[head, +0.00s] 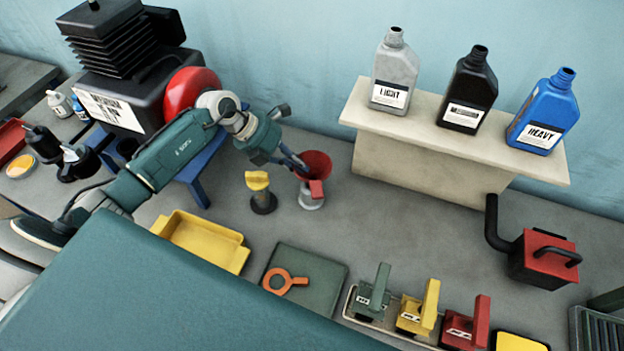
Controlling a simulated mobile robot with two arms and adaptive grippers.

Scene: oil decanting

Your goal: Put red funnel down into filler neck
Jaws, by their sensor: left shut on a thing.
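The red funnel (318,163) is mouth up, right over the pale grey filler neck (312,199) in the head view. Its lower part meets or overlaps the neck's top in the picture; I cannot tell how far the spout is inside. My left gripper (299,165) comes in from the upper left and is shut on the funnel at its left rim. The fingertips are small and partly merge with the rim. My right gripper is not in view.
A yellow-topped dark piece (259,190) stands close left of the neck. A yellow tray (203,240) and a green mat (325,262) with an orange ring (284,281) lie in front. Bottles stand on a raised shelf (450,132) at right.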

